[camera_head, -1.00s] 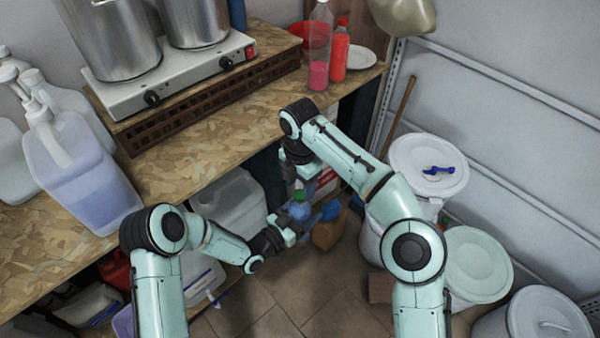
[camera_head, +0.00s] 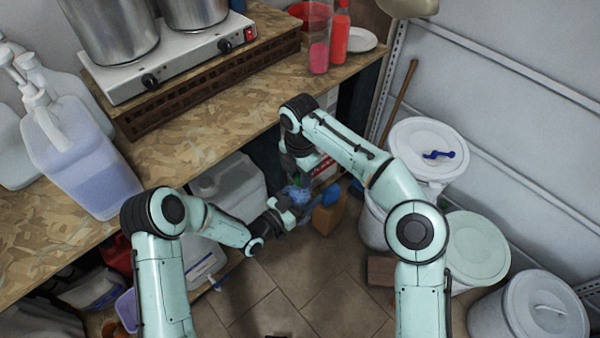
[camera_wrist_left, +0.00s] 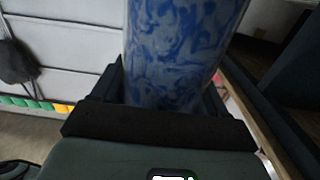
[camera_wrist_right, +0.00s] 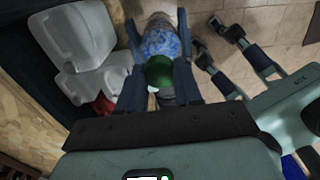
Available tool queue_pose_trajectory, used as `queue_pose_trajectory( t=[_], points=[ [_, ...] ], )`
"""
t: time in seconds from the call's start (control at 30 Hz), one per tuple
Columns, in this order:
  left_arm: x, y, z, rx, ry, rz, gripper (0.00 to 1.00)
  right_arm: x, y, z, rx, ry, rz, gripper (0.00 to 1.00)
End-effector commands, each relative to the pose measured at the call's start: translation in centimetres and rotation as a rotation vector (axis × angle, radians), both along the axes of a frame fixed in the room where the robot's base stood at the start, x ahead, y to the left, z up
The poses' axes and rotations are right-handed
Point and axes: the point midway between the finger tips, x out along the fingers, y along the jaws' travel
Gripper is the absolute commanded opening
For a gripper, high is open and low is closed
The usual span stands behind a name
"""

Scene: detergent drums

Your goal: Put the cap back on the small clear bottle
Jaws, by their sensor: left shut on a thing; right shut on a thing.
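The small clear bottle (camera_head: 299,196) with blue contents or pattern is held by my left gripper (camera_head: 286,209) below the table's front edge. In the left wrist view the bottle (camera_wrist_left: 180,50) fills the space between the fingers. My right gripper (camera_head: 299,170) is above the bottle, pointing down. In the right wrist view the green cap (camera_wrist_right: 158,72) is between my right fingers, in line with the bottle (camera_wrist_right: 160,40) just beyond it. Whether the cap touches the bottle's neck I cannot tell. In the head view the cap is hidden.
The table (camera_head: 160,160) holds a hot plate (camera_head: 180,65), pump jugs (camera_head: 80,150) and red bottles (camera_head: 340,45). A white canister (camera_head: 230,185) and a brown container (camera_head: 327,215) stand beyond my grippers. White drums (camera_head: 430,155) stand at right.

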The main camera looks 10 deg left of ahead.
Motion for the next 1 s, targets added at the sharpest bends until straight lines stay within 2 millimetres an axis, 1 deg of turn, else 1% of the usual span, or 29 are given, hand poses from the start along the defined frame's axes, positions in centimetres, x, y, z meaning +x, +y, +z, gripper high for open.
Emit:
queue_pose_trajectory(
  t=[0.07, 0.17, 0.6, 0.7, 0.77, 0.9, 0.93, 0.97, 1.0],
  points=[
    [0.03, -0.08, 0.16, -0.002, -0.004, -0.001, 0.0, -0.01, 0.06, 0.08, 0.0, -0.001, -0.044, 0.0],
    [0.02, -0.08, 0.17, -0.002, -0.004, -0.001, 0.0, 0.0, 0.05, 0.12, -0.001, -0.004, -0.197, 0.0],
    [0.01, -0.11, 0.17, -0.001, -0.004, -0.002, 0.0, -0.03, 0.1, 0.05, 0.001, -0.004, -1.272, 0.0],
    [0.0, -0.12, 0.16, -0.001, -0.004, -0.002, 0.0, -0.03, 0.08, 0.02, 0.0, -0.003, -1.474, 0.0],
    [0.0, -0.12, 0.16, -0.001, -0.004, -0.003, 0.0, -0.04, 0.1, 0.0, 0.001, -0.002, -1.566, 0.0],
    [-0.01, -0.14, 0.16, -0.001, -0.004, -0.003, 0.0, -0.03, 0.09, -0.05, 0.0, -0.001, -1.563, 0.0],
    [-0.01, -0.14, 0.16, -0.001, -0.004, -0.003, 0.0, -0.03, 0.09, -0.05, 0.0, -0.001, -1.562, 0.37],
    [-0.01, -0.14, 0.16, -0.001, -0.004, -0.003, 0.0, -0.02, 0.08, -0.05, 0.0, -0.001, -1.562, 0.47],
    [-0.01, -0.14, 0.16, -0.002, -0.004, -0.003, 0.0, -0.02, 0.08, -0.05, 0.0, -0.001, -1.562, 0.6]
  ],
)
